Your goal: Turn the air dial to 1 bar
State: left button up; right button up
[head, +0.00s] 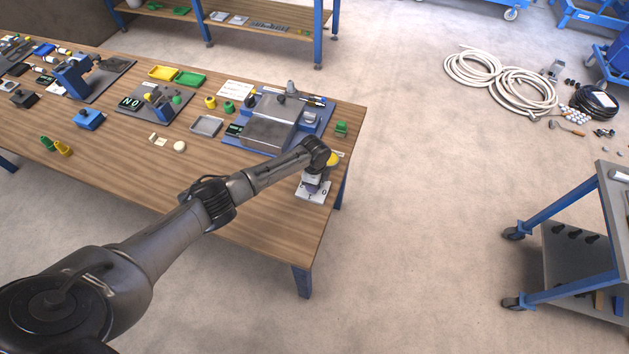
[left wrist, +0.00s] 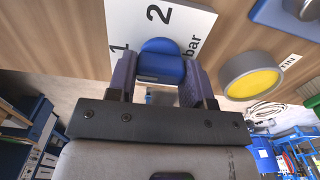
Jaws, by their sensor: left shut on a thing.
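The air dial has a white plate (left wrist: 182,22) printed with 1, 2 and "bar", and a blue knob (left wrist: 162,62). In the left wrist view my left gripper (left wrist: 160,78) is shut on the blue knob, with one purplish finger on each side. The 1 is near the left finger and the 2 is above the knob. The knob's pointer mark cannot be made out. In the head view the plate (head: 318,194) lies at the table's right front corner, with the left gripper (head: 312,185) over it. My right gripper is not in view.
A round yellow button in a grey ring (left wrist: 252,80) sits just right of the dial; it also shows in the head view (head: 333,159). A grey metal device on a blue base (head: 270,130) stands behind. Open floor lies right of the table.

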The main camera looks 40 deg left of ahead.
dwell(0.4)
pick_arm(q)
jog(key=o, duration=0.9)
jog(key=shift+r, duration=0.55)
notch_tip(320, 180, up, 13)
jog(key=shift+f+p, duration=0.1)
jog(key=shift+p, duration=0.4)
